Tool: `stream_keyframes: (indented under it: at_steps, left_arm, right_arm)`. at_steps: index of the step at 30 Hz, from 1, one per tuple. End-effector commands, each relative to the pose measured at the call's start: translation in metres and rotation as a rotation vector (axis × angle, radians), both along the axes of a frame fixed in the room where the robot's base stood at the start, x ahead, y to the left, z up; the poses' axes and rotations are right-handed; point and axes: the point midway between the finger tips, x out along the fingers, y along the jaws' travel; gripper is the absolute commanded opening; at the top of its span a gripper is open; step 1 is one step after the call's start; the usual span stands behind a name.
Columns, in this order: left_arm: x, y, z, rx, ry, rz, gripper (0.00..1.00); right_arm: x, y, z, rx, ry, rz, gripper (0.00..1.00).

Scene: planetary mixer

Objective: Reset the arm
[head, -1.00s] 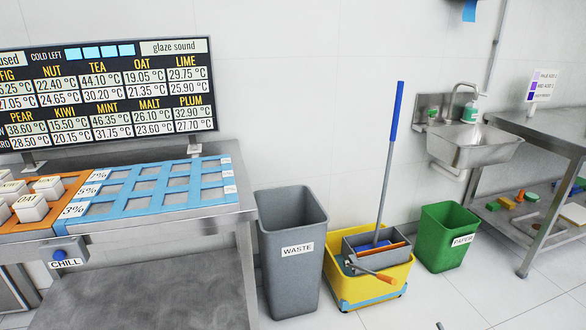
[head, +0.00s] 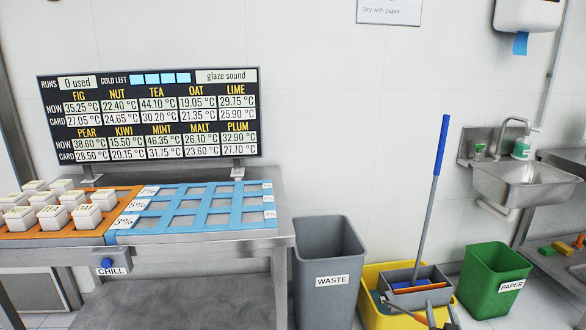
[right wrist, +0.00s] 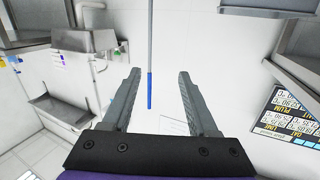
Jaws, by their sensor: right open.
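My right gripper (head: 432,314) shows only in part at the bottom edge of the head view, in front of the yellow mop bucket (head: 372,312). In the right wrist view its two grey fingers (right wrist: 158,85) stand wide apart, open, with nothing held between them. The mop's blue handle (right wrist: 149,90) shows beyond the gap between them. The rest of my right arm is hidden below the head view. My left gripper is not in the head view.
A steel table bears an orange tray (head: 20,238) of white tubs and a blue grid (head: 205,222). A display board (head: 150,160) stands behind. The grey waste bin (head: 328,255), green paper bin (head: 492,262) and sink (head: 525,185) are right of it.

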Motion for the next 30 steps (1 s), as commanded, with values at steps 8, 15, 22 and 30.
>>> stream_keyframes:
  at_steps: [8,15,22,30]
  left_arm:
    - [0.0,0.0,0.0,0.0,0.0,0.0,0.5]
    - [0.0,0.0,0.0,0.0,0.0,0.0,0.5]
    - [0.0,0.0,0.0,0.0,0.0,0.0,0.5]
    - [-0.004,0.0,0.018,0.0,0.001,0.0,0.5]
  right_arm:
    - [-0.089,0.093,-0.004,0.077,0.386,0.01,0.59]
    - [-0.206,0.168,-0.034,0.119,0.733,0.104,0.59]
    - [-0.302,0.213,-0.062,0.134,0.978,0.215,0.59]
    - [-0.369,0.237,-0.064,0.137,1.136,0.304,0.59]
